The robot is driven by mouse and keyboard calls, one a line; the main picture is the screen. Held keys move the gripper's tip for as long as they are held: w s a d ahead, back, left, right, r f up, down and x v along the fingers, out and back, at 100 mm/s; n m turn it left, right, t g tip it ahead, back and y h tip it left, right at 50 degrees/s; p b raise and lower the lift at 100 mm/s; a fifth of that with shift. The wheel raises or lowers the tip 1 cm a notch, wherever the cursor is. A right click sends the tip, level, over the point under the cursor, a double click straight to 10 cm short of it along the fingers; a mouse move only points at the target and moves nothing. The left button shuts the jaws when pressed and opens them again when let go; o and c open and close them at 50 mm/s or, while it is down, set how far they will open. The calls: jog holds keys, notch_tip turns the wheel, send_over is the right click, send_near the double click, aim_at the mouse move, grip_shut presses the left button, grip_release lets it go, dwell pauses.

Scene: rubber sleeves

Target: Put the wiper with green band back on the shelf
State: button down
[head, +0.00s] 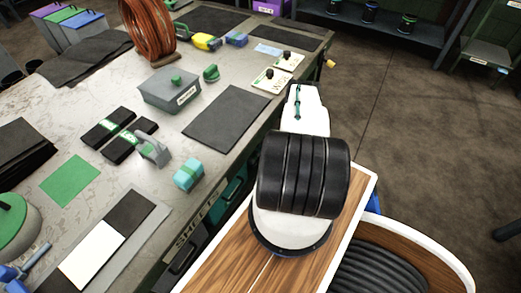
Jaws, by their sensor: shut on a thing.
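My gripper is not visible in the head view; my white and black arm fills the lower middle and hides what lies behind it. I cannot see what my gripper holds, and I cannot single out the wiper. Small dark cylinders with coloured bands stand on a grey shelf (425,36) at the top right: one has a green band (408,22), and another stands to its left (370,12). They are too small to tell whether they are wipers. On the bench lies a flat black bundle with a green band (121,134).
The grey bench (218,84) carries a lidded grey box (170,92), a copper coil (148,30), a black mat (227,118), a teal block (188,174) and a tape dispenser (153,150). Open brown floor (410,110) lies between the bench and the shelf.

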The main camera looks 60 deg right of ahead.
jog(key=shift+f, duration=0.1)
jog(key=c, duration=1.4)
grip_release()
jog(key=shift+s+r, duration=0.25)
jog(key=shift+s, duration=0.05)
jog(key=v, duration=1.1)
jog(key=shift+s, duration=0.2)
jog(key=shift+r, duration=0.1)
